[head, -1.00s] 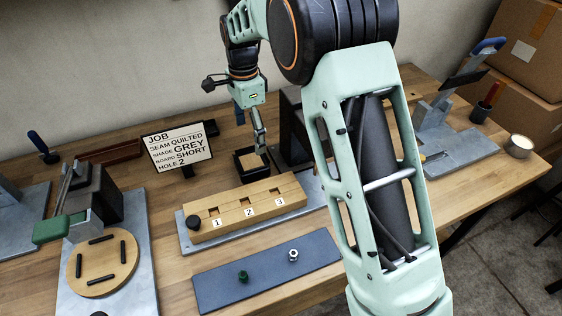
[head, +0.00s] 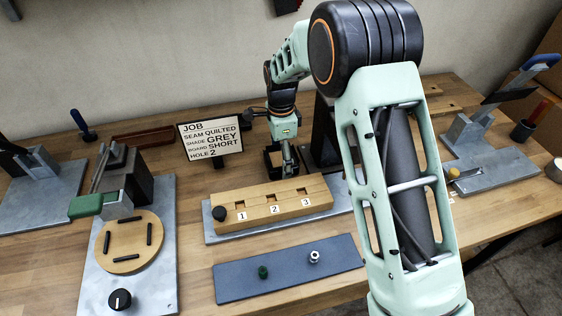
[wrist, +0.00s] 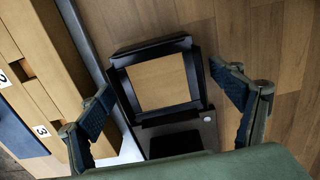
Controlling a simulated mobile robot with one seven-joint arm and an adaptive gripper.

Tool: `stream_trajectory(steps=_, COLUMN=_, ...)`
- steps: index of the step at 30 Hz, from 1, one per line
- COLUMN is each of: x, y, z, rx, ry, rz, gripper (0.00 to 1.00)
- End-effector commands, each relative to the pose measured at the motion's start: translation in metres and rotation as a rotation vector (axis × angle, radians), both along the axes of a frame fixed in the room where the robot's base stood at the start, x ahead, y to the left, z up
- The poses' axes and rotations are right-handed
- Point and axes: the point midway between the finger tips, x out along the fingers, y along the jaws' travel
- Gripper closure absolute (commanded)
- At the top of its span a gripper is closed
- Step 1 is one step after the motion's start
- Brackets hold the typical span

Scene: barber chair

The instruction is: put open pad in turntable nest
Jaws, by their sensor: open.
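The turntable (head: 130,257) is a round wooden disc at the left of the head view. Short black bars on its top frame an empty square, the nest. A black square frame with a flat tan square inside (wrist: 160,83) lies below my gripper in the wrist view. It seems to be the open pad or a holder of it; I cannot tell which. In the head view it is the dark box (head: 269,158) behind the numbered block, partly hidden by my gripper (head: 288,170). My gripper is open and empty, with its fingers (wrist: 170,108) apart on either side of the frame.
The numbered wooden block (head: 270,204) stands in front of my gripper. A blue-grey mat (head: 290,278) with a green and a silver piece lies nearer. The job sign (head: 210,138) stands at left. A green-handled lever (head: 88,205) overhangs the turntable's rear left.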

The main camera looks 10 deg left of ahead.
Motion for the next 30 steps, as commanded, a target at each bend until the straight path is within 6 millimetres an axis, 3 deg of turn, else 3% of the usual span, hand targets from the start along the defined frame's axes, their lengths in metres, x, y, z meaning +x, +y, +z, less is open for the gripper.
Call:
stream_trajectory(steps=9, x=0.0003, y=0.0003, z=-0.0075, rx=0.001, ry=-0.002, rz=-0.001, gripper=0.15)
stream_trajectory(steps=24, x=0.0005, y=0.0005, z=-0.0066, rx=0.002, ry=-0.002, rz=0.0, gripper=0.68)
stream_trajectory(steps=30, x=0.0006, y=0.0006, z=-0.0063, rx=0.002, ry=-0.002, rz=0.0, gripper=0.71)
